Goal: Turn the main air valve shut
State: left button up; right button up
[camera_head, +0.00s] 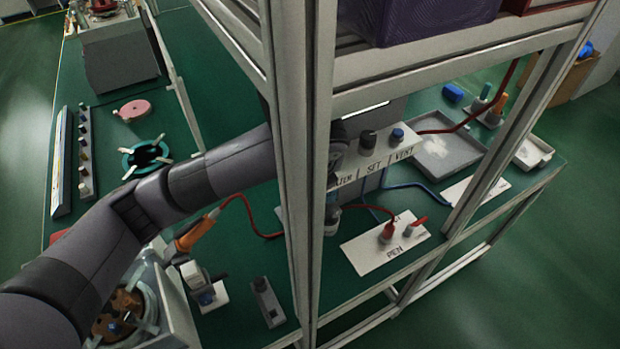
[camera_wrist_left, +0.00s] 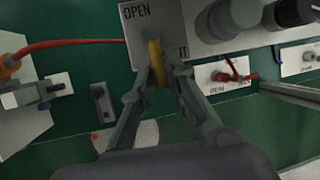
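The main air valve's yellow handle (camera_wrist_left: 157,62) shows in the left wrist view, upright in the picture. It stands in front of a grey plate (camera_wrist_left: 133,28) marked OPEN at the upper left. A second word at the right is mostly covered; only its end shows. My left gripper (camera_wrist_left: 162,75) has a finger on each side of the handle, closed in on it. In the head view my left arm reaches in from the left and passes behind a frame post, which hides the gripper and valve. My right gripper is in neither view.
Metal frame posts (camera_head: 296,170) and a shelf stand close to my arm. A panel with knobs (camera_head: 368,138) marked SET and VENT is right of the post.

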pick_arm(q)
jog(key=o, duration=0.3)
jog(key=shift+o, duration=0.2)
jog(key=shift+f, duration=0.1)
